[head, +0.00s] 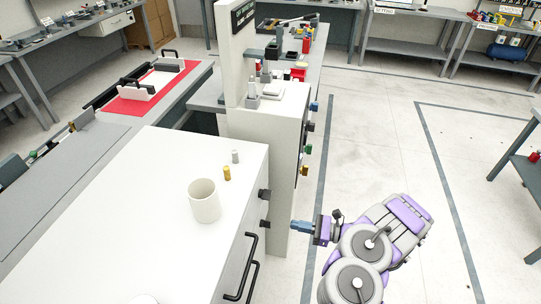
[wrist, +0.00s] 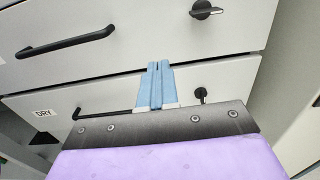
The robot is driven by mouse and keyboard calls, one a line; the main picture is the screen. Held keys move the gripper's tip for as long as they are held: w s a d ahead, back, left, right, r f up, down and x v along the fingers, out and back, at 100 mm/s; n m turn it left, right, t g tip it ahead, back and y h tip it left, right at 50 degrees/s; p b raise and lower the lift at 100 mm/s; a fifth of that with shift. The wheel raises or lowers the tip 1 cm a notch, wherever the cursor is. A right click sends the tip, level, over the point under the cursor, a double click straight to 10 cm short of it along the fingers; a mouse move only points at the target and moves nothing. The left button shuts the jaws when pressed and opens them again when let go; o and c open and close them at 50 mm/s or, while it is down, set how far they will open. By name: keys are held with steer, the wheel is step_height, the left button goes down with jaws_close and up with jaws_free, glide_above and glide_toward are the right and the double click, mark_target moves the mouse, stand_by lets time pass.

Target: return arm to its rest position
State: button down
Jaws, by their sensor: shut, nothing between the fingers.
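My gripper (head: 302,228) is at the lower right of the head view, beside the white cabinet (head: 140,190). Its blue fingers point left toward the cabinet's drawer side. In the wrist view the gripper (wrist: 154,68) has its two blue fingers together with nothing between them. They point at the drawer fronts, which carry black handles (wrist: 66,42). I cannot tell the exact gap between the fingertips and the cabinet. My purple and grey arm is folded over open floor.
A white mug (head: 204,201), a gold cylinder (head: 227,173) and a grey cylinder (head: 235,156) stand on the cabinet top. A tall white testing machine (head: 272,135) stands just behind. Open floor (head: 385,150) lies to the right. A shelf stands at the right edge.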

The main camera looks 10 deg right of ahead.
steer(key=s+a+r+n+g+h, duration=0.1)
steer(key=s+a+r+n+g, duration=0.3)
steer(key=r, duration=0.4)
steer(key=s+a+r+n+g, duration=0.2)
steer(key=a+r+n+g, duration=0.25)
steer(key=a+r, duration=0.2)
steer(key=s+a+r+n+g+h, duration=0.1)
steer(key=s+a+r+n+g, duration=0.2)
steer(key=a+r+n, duration=0.35)
steer(key=s+d+r+n+g+h, duration=0.1)
steer(key=s+r+n+h, duration=0.2)
steer(key=s, duration=0.4)
steer(key=s+r+n+h, duration=0.2)
steer(key=s+r+h, duration=0.15)
steer(key=s, duration=0.35)
steer(key=s+d+n+t+h, duration=0.2)
steer(key=s+d+t+h, duration=0.1)
steer(key=s+d+h, duration=0.5)
steer(key=s+d, duration=0.3)
steer(key=d, duration=0.1)
steer(key=shift+d+r+t, duration=0.3)
steer(key=shift+r+t, duration=0.05)
steer(key=c, duration=1.9)
jaws_free()
